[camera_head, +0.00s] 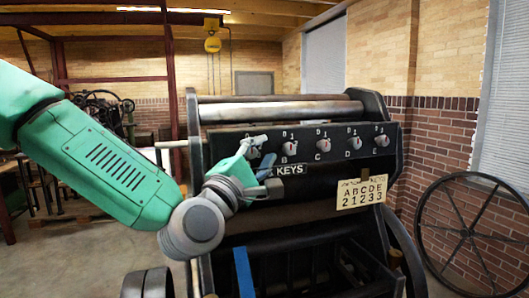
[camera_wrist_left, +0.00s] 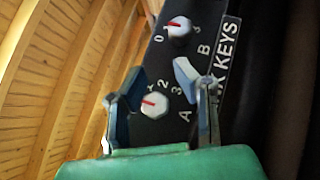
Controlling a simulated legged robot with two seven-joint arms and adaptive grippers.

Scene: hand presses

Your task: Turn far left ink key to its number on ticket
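The far left ink key, key A, is a pale round knob with a red mark, seen between my left fingers in the left wrist view (camera_wrist_left: 153,105). Its red mark points toward the left of that picture; 1, 2 and 3 show around it. My left gripper (camera_head: 267,163) is open at the panel's left end, its fingers (camera_wrist_left: 160,75) on either side of key A. I cannot tell if they touch it. In the head view, key A (camera_head: 253,152) is partly hidden by the gripper. The cream ticket (camera_head: 361,192) reads A B C D E over 2 1 2 3 3. My right gripper is out of view.
Keys B (camera_head: 290,148), C (camera_head: 323,145), D (camera_head: 354,143) and E (camera_head: 381,141) run rightward along the black panel. Key B also shows in the left wrist view (camera_wrist_left: 179,27). The press roller (camera_head: 280,111) lies above the panel. A spoked wheel (camera_head: 470,232) stands right.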

